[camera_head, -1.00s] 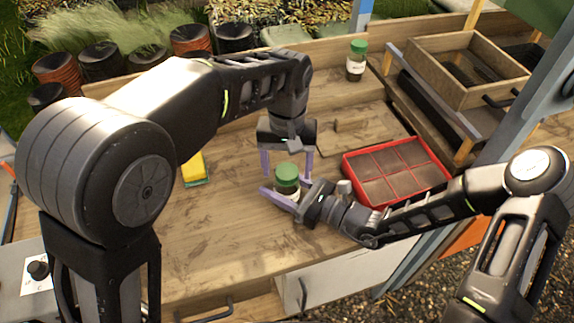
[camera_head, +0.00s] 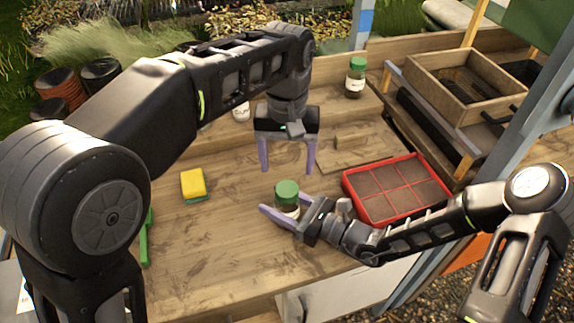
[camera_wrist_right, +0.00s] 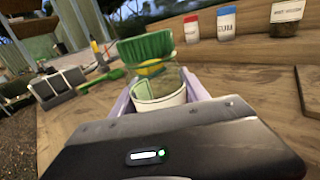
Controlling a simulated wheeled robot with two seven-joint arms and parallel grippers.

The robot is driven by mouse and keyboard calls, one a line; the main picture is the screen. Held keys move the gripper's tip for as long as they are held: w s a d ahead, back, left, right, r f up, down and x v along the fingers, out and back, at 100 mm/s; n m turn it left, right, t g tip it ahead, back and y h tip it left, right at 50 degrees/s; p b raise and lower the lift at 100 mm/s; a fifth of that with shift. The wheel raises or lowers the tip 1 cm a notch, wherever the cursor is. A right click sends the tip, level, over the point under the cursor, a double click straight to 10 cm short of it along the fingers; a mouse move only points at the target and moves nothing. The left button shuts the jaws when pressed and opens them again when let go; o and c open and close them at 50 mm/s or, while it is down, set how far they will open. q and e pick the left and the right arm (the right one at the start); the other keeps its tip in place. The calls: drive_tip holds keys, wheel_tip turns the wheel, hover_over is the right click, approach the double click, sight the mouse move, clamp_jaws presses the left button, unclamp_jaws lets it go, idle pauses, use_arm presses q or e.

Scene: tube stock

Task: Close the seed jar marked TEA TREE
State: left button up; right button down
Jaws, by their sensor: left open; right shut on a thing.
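A small glass jar (camera_head: 289,208) with a white label and a green lid (camera_head: 287,188) stands upright on the wooden bench. My right gripper (camera_head: 283,213) is shut around its body from the right. In the right wrist view the jar (camera_wrist_right: 158,88) sits between the fingers, with the green lid (camera_wrist_right: 147,47) on its top; I cannot tell how tight the lid is. The label's words cannot be read. My left gripper (camera_head: 288,168) is open and empty, pointing down, above and behind the lid and apart from it.
Another green-lidded jar (camera_head: 355,77) stands on the back ledge. A red seed tray (camera_head: 346,187) lies right of the jar, and a wooden crate (camera_head: 420,85) is behind it. A yellow sponge (camera_head: 193,184) lies at left. Red-capped (camera_wrist_right: 191,28) and blue-capped (camera_wrist_right: 226,23) bottles stand at the back.

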sight(298, 212)
drive_tip(key=shift+c, duration=2.4)
unclamp_jaws()
drive_tip(key=shift+d, duration=0.1)
use_arm(q)
drive_tip(key=shift+f+b, duration=0.7)
use_arm(e)
drive_tip(key=v, duration=0.7)
drive_tip(key=shift+s+d, duration=0.2)
drive_tip(key=shift+d, duration=0.05)
